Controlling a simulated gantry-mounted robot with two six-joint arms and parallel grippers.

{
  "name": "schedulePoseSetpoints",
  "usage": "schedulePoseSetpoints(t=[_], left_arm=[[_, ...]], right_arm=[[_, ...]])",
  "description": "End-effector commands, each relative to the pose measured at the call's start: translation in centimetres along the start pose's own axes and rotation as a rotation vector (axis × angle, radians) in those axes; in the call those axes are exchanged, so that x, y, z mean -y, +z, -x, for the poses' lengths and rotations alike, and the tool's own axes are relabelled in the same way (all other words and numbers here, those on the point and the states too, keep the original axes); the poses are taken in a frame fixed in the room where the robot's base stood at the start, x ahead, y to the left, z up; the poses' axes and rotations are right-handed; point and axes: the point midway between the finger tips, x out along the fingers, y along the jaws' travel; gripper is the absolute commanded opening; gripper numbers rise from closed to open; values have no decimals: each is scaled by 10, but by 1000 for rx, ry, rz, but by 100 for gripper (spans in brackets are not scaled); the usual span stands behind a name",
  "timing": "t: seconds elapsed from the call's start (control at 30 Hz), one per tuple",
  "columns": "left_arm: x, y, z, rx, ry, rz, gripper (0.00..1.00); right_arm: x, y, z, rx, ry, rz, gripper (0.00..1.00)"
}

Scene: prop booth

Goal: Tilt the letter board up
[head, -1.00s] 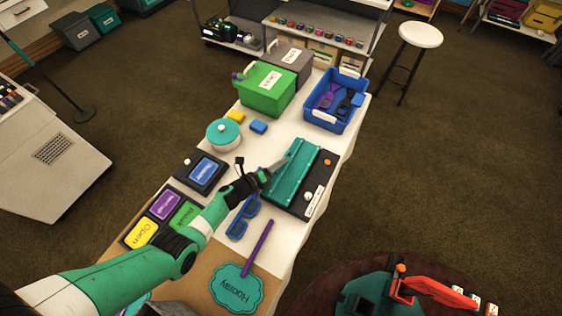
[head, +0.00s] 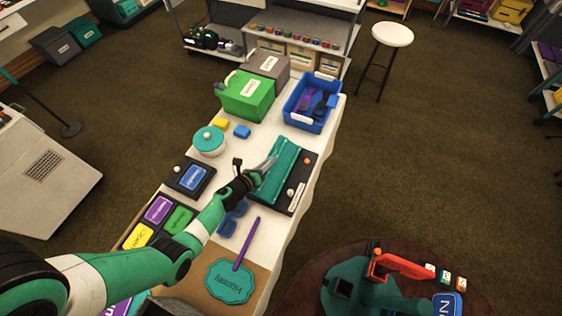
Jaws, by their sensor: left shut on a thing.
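The letter board (head: 283,172) is a teal ridged panel on a dark base, lying on the right side of the long white-topped table in the head view. The base strip to its right carries an orange knob (head: 307,160), a white knob (head: 290,192) and a small white label. My left gripper (head: 266,166) reaches in from the lower left and is shut on the board's left edge. The exact contact is small and partly hidden by the fingers. How far the panel is tilted is hard to tell. My right gripper is not in view.
Left of the board are a teal-lidded round pot (head: 209,142) and a dark panel with a blue label (head: 191,177). Blue glasses (head: 231,218) and a purple-handled sign (head: 231,284) lie nearer. A green box (head: 247,96) and blue bin (head: 311,102) stand behind.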

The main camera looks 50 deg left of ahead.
Motion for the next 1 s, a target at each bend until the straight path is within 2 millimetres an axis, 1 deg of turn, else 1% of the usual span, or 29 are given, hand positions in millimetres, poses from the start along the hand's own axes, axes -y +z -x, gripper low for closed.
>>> schedulePoseSetpoints(t=[0.17, 0.73, 0.77, 0.8, 1.0], left_arm=[[2, 3, 4, 5, 7, 11, 0], [4, 3, 4, 5, 8, 13, 0], [4, 2, 4, 5, 8, 13, 19], [4, 2, 4, 5, 8, 13, 26], [4, 3, 4, 6, 8, 13, 27]], right_arm=[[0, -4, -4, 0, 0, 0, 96], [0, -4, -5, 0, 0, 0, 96], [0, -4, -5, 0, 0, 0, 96], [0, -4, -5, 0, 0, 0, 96], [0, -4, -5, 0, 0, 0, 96]])
